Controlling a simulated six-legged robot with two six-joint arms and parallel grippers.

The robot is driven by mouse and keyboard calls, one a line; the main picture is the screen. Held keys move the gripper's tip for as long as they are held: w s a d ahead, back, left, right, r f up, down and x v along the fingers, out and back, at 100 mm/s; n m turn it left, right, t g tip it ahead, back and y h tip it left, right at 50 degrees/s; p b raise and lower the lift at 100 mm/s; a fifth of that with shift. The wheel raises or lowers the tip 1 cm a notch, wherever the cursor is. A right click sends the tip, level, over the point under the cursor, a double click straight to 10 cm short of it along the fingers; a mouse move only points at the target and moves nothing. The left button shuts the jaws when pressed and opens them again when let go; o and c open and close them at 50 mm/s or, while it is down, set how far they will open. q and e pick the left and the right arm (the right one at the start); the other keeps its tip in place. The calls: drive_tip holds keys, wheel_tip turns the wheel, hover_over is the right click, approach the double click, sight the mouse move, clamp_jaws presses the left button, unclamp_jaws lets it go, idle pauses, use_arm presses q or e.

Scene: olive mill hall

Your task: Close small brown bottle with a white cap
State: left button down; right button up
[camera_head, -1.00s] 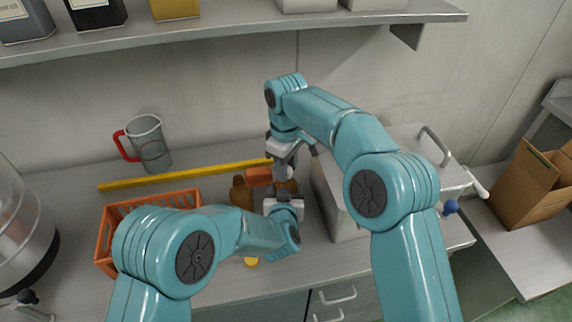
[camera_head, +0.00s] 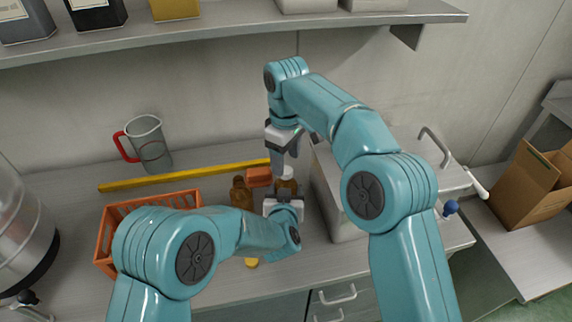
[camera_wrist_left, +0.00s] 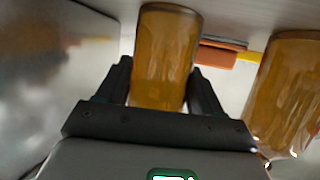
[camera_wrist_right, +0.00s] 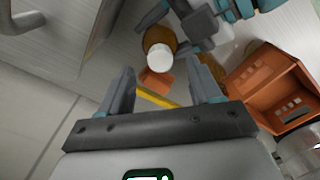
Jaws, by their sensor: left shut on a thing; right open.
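The small brown bottle (camera_head: 288,186) stands on the counter and wears a white cap (camera_head: 286,172) on its top. The right wrist view shows the cap (camera_wrist_right: 159,57) from above, over the brown body; I cannot tell how tightly it sits. My left gripper (camera_head: 284,192) is shut around the bottle's body, and the left wrist view shows the amber glass (camera_wrist_left: 165,60) between its fingers. My right gripper (camera_head: 284,163) is open above the cap, and its fingers (camera_wrist_right: 165,85) are apart with nothing between them.
Another brown bottle (camera_head: 241,192) stands just left of the held one. An orange sponge-like block (camera_head: 259,177) and a yellow bar (camera_head: 185,176) lie behind. An orange crate (camera_head: 103,238) and a measuring jug (camera_head: 150,145) are further left. A metal box (camera_head: 335,205) stands close on the right.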

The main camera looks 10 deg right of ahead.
drive_tip(key=shift+r, duration=2.05)
use_arm(q)
drive_tip(key=shift+c, duration=0.4)
unclamp_jaws()
drive_tip(key=b+v, duration=0.2)
drive_tip(key=v, duration=1.4)
drive_tip(key=shift+b, duration=0.3)
use_arm(e)
wheel_tip(320, 180, down, 3)
drive_tip(key=shift+r, duration=0.15)
use_arm(q)
drive_tip(key=shift+s+r, duration=0.1)
drive_tip(key=shift+s, duration=0.05)
